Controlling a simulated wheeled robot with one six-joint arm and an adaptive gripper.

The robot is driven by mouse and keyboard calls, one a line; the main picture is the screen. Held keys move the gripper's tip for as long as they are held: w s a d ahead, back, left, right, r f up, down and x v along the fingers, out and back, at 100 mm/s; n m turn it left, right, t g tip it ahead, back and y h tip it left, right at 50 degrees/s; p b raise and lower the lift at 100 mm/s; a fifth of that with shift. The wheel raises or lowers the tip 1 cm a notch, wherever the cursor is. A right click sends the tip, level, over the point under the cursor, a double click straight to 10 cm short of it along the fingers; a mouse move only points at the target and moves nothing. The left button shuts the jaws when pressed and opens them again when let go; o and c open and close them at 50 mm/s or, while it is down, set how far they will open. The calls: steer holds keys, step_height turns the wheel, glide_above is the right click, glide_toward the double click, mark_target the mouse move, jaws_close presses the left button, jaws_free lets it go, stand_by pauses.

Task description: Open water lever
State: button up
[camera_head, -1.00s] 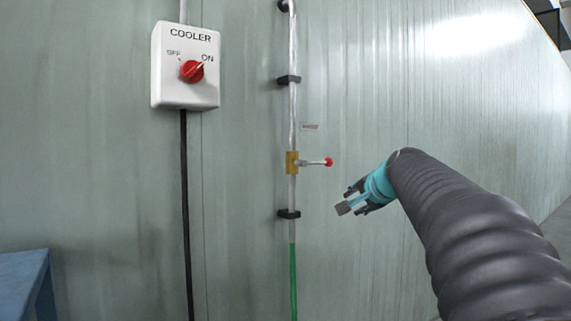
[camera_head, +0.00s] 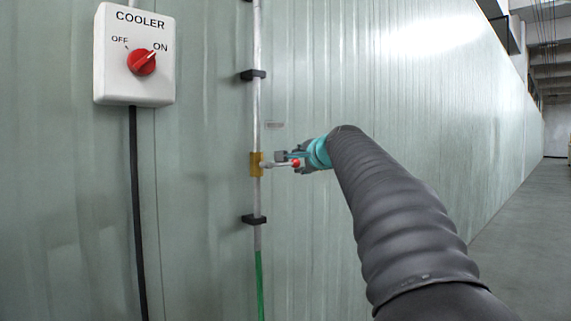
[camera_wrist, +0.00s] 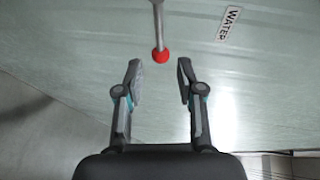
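The water lever (camera_head: 278,164) is a thin metal handle with a red ball tip (camera_head: 296,163). It sticks out level to the right from a brass valve (camera_head: 256,164) on a vertical pipe. In the wrist view the red ball (camera_wrist: 160,56) lies just ahead of the gap between my fingers, roughly centred, with the lever's rod (camera_wrist: 158,22) running away from it. My gripper (camera_wrist: 159,70) is open with nothing held. In the head view my gripper (camera_head: 284,160) is at the lever's ball end, partly overlapping it; contact cannot be told.
The pipe (camera_head: 257,110) is clamped to a pale green panel wall (camera_head: 380,110) and turns green below. A white COOLER box (camera_head: 112,70) with a red knob at ON hangs at the left. A WATER label (camera_wrist: 228,23) is beside the lever. Open floor (camera_head: 525,220) lies right.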

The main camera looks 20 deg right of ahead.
mark_target(289, 164)
steer(key=w, duration=0.3)
steer(key=w+f+p, duration=0.1)
steer(key=w, duration=0.5)
steer(key=shift+w+d+f+p, duration=0.1)
steer(key=shift+w+f+p, duration=0.1)
steer(key=shift+f+p, duration=0.2)
steer(key=shift+c, duration=0.2)
